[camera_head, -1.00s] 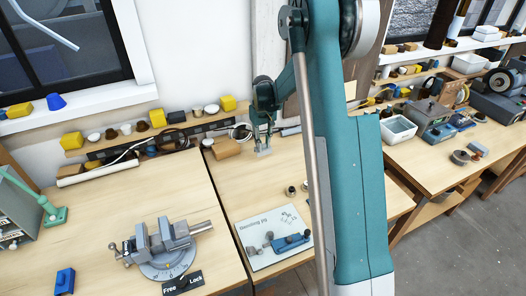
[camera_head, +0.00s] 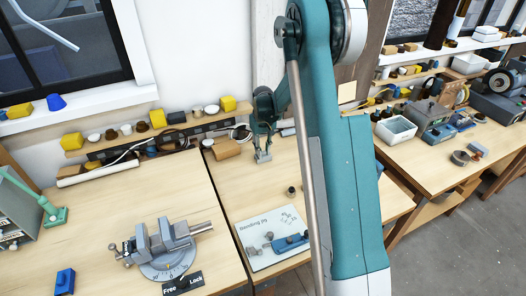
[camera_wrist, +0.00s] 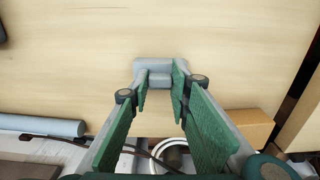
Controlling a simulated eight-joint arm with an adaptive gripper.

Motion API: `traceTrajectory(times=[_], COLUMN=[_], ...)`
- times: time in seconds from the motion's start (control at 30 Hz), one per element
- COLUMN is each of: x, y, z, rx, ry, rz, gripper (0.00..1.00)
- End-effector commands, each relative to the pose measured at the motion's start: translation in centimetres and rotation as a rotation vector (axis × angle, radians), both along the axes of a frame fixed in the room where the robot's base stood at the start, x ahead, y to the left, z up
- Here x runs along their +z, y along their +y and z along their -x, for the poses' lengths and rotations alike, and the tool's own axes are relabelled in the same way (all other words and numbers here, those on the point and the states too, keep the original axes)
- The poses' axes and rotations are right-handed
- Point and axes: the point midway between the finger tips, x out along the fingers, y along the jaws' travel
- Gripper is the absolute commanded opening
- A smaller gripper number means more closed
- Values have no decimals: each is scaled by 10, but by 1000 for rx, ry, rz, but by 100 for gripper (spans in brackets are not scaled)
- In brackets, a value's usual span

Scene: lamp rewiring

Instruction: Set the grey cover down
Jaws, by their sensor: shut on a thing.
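The grey cover (camera_wrist: 159,68) is a small light-grey block between my fingertips, at the top centre of the wrist view. It also shows small in the head view (camera_head: 263,158), at the lower end of my gripper (camera_head: 262,148). In the wrist view my gripper (camera_wrist: 161,90) is shut on the cover, with green-padded fingers on either side. The cover is over the back part of the middle wooden bench (camera_head: 230,190). I cannot tell whether it touches the bench top. Its underside is hidden.
A wooden block (camera_wrist: 249,126) lies right of my fingers. A grey tube (camera_wrist: 45,125) is at the left. In the head view a white bending-jig board (camera_head: 272,248) and a small dark knob (camera_head: 291,190) are nearer the front. Bare wood surrounds the cover.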

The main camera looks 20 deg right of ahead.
Motion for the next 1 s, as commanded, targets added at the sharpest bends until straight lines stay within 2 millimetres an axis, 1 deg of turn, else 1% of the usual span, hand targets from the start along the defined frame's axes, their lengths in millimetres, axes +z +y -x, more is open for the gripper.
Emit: traceTrajectory(times=[0.2,0.37,0.4,0.5,0.83,1.0], x=[0,-4,-3,-3,-2,1], y=[0,0,0,0,0,0], z=[0,0,0,0,0,0], rx=[0,0,0,0,0,0], ry=[0,0,0,0,0,0], rz=[0,0,0,0,0,0], gripper=[7,7,24,35,35,35])
